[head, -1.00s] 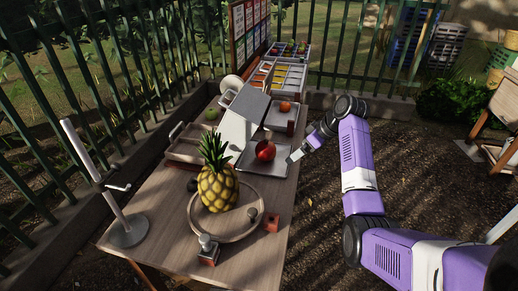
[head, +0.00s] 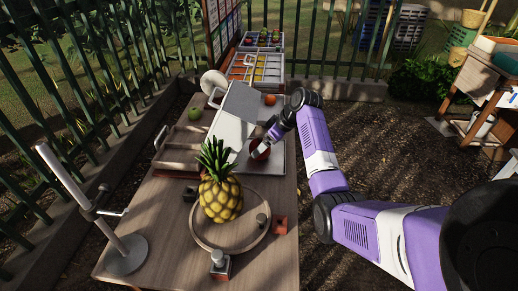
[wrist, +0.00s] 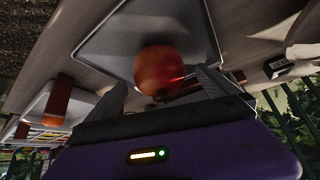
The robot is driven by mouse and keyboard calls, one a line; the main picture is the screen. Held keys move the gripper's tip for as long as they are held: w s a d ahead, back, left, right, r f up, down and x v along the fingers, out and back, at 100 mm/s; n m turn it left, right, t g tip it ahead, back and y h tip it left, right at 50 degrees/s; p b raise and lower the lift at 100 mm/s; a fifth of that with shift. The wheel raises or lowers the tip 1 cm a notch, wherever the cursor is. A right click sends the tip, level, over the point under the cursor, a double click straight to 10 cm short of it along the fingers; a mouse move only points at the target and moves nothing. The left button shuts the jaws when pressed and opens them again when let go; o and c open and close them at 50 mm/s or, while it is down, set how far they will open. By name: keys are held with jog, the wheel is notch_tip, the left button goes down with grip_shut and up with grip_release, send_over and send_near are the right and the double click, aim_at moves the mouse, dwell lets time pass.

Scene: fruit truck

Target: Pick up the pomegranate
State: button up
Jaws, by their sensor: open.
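The red pomegranate (head: 260,150) lies on a flat metal tray (head: 267,169) on the wooden table, partly hidden by my gripper (head: 263,144) in the head view. In the wrist view the pomegranate (wrist: 163,66) appears between the spread fingers of my gripper (wrist: 160,80), toward their tips. The fingers are open, one on each side of it. I cannot tell whether either finger touches the fruit. The tray's raised rim (wrist: 88,42) shows around it in the wrist view.
A pineapple (head: 220,198) stands in a round wooden tray (head: 203,238) in front. A white slanted panel (head: 231,127) rises left of the pomegranate. An orange (head: 270,100) lies behind, a green apple (head: 195,113) at left. A metal stand (head: 125,252) is at front left.

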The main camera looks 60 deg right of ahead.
jog(key=shift+x, duration=1.9)
jog(key=shift+s+r, duration=0.1)
jog(key=c, duration=1.6)
